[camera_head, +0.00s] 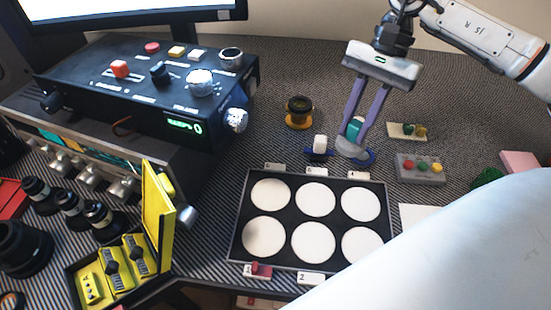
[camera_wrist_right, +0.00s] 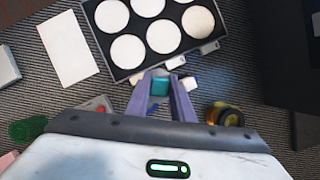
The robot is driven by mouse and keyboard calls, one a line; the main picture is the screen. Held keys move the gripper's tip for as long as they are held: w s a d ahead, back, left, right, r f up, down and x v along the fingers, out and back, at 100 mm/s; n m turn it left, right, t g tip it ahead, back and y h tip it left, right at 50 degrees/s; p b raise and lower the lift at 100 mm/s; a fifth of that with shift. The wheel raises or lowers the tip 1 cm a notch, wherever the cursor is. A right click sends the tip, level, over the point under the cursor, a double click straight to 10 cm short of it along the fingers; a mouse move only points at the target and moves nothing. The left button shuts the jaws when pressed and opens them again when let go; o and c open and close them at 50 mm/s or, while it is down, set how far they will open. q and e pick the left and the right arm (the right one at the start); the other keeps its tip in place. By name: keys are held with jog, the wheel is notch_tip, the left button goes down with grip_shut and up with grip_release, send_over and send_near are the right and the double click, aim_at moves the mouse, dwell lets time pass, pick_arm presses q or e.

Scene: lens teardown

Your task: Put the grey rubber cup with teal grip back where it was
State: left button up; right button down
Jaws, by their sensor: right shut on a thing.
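The grey rubber cup with teal grip (camera_head: 356,127) is between the purple fingers of my right gripper (camera_head: 356,136), which is shut on the teal part. The cup's grey end points down, just over or at a blue ring stand (camera_head: 371,158) behind the tray's back right corner. I cannot tell whether the cup touches the stand. In the right wrist view, the teal grip (camera_wrist_right: 160,86) shows between the fingertips (camera_wrist_right: 161,80), and the grey end is mostly hidden. My left gripper is not in view.
A black tray (camera_head: 239,222) with several white discs lies in front. A white piece (camera_head: 320,142) on a blue base stands left of the cup, and a dark ring on a yellow stand (camera_head: 299,122) farther left. A grey button box (camera_head: 420,178) sits close on the right.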

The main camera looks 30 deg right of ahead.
jog(key=w+a+m+t+p, duration=0.1)
jog(key=w+a+m+p, duration=0.15)
jog(key=w+a, duration=0.95)
jog(key=shift+y, duration=0.3)
notch_tip(320, 180, down, 6)
jog(key=shift+s+d+f, duration=0.15)
jog(key=shift+f, duration=0.3)
jog(key=c, duration=1.5)
grip_release()
jog(key=shift+c, duration=0.2)
